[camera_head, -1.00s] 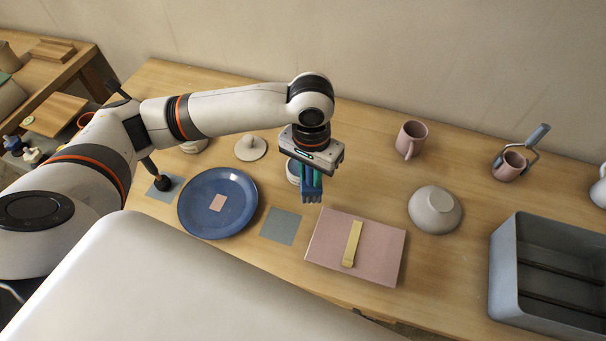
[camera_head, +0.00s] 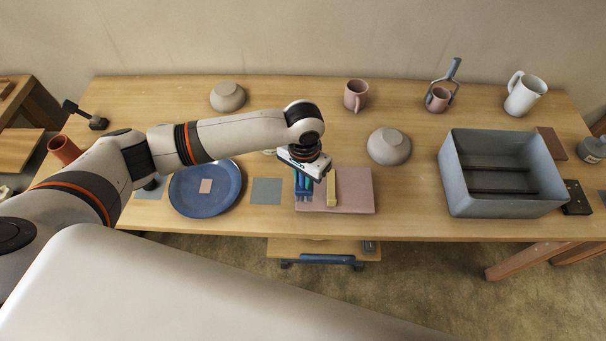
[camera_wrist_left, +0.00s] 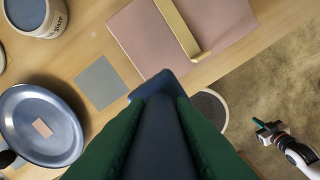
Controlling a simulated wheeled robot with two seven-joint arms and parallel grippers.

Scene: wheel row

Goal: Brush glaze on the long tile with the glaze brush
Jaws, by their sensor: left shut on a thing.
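The long tile (camera_head: 332,189) is a narrow yellow strip lying across a pink slab (camera_head: 357,190) on the bench. It also shows in the wrist view (camera_wrist_left: 177,25). My left gripper (camera_head: 303,191) points down over the slab's left part, just left of the tile in the head view. It is shut on the glaze brush (camera_wrist_left: 155,95), whose dark blue body shows between the green fingers. The bristles' contact with anything cannot be made out. A white glaze jar (camera_wrist_left: 38,14) stands at the wrist view's top left. My right gripper (camera_wrist_left: 268,131) shows small there.
A blue plate (camera_head: 232,188) with a small pink tile and a grey square (camera_head: 266,191) lie left of the slab. Mugs stand at the back.

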